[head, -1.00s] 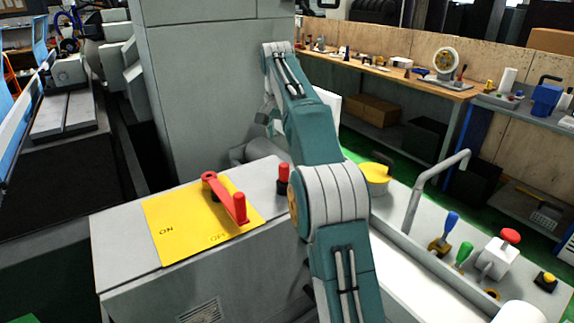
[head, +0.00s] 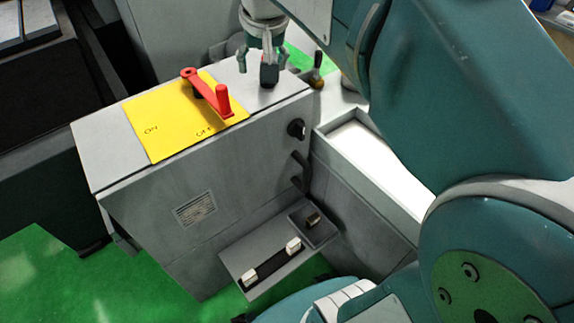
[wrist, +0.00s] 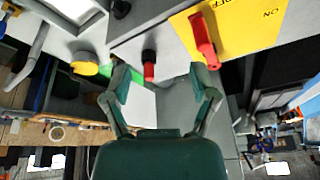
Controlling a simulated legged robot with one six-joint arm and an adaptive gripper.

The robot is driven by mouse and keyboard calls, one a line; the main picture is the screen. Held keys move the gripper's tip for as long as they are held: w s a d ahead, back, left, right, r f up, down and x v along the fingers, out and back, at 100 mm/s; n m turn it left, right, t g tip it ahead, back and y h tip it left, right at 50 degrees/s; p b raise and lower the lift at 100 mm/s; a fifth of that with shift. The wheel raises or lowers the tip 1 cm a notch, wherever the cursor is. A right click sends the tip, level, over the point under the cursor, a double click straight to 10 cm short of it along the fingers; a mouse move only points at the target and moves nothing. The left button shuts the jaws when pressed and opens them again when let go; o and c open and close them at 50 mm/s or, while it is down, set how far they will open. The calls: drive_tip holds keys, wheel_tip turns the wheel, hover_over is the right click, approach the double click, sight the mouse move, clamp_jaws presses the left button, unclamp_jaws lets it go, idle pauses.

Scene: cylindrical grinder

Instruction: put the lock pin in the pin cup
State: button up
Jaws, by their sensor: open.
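What looks like the lock pin (wrist: 149,71), with a red head and a black lower part, stands on the grey cabinet top beside the yellow plate. In the wrist view it shows between the spread fingers of my gripper (wrist: 163,82), which is open and empty. A small open grey box (head: 313,222) on the cabinet's front shelf may be the pin cup; I cannot tell for sure.
A red lever (head: 209,93) rises from the yellow ON/OFF plate (head: 160,125), close left of my gripper. Dark knobs (head: 297,129) project from the cabinet front. The shelf (head: 238,262) carries two white blocks. Green floor lies clear at lower left.

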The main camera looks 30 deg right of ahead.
drive_tip(key=s+a+f+n, duration=0.1)
drive_tip(key=s+f, duration=0.4)
drive_tip(key=s, duration=0.3)
drive_tip(key=s+a+f+n+t, duration=0.1)
drive_tip(key=s+a+f+n, duration=0.1)
drive_tip(key=s+f, duration=0.4)
drive_tip(key=shift+s+f+t+y, duration=0.3)
drive_tip(key=shift+s, duration=0.6)
